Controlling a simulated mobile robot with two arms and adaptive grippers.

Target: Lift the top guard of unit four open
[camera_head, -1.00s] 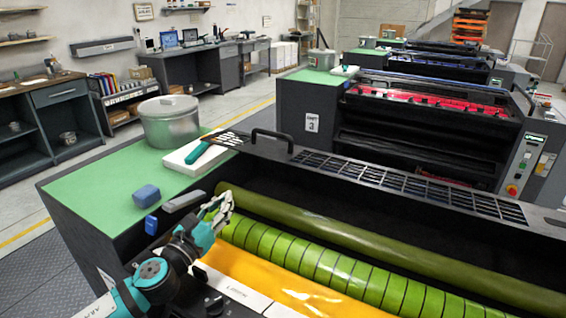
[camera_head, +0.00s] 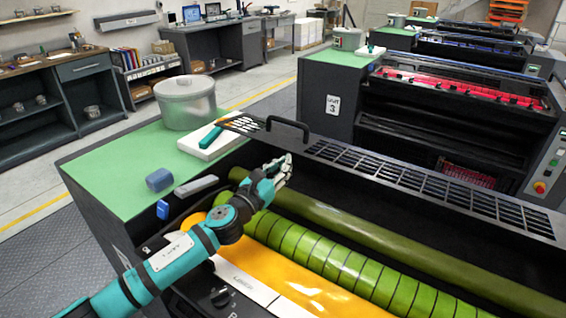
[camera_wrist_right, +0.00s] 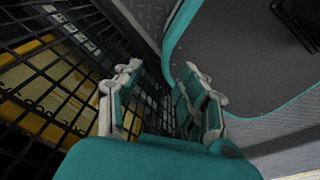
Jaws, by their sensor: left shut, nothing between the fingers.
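Unit four is the nearest machine, with its rollers exposed. Its top guard (camera_head: 430,190), a black slotted panel with a raised black handle (camera_head: 288,128), runs along the far side of the roller opening. I cannot tell its exact angle. My left gripper (camera_head: 284,172) is shut and empty, over the green-yellow rollers, just below and in front of the handle, apart from it. In the right wrist view, my right gripper (camera_wrist_right: 158,90) has its fingers apart with nothing between them. A black grid (camera_wrist_right: 60,75) lies beside and beyond it, with yellow behind.
The green side top (camera_head: 120,170) of unit four bears a silver pot (camera_head: 187,105), a white block (camera_head: 205,146) with a teal-handled tool, a blue block (camera_head: 159,180) and a grey bar (camera_head: 196,186). Unit three (camera_head: 330,90) stands behind. Floor at left is clear.

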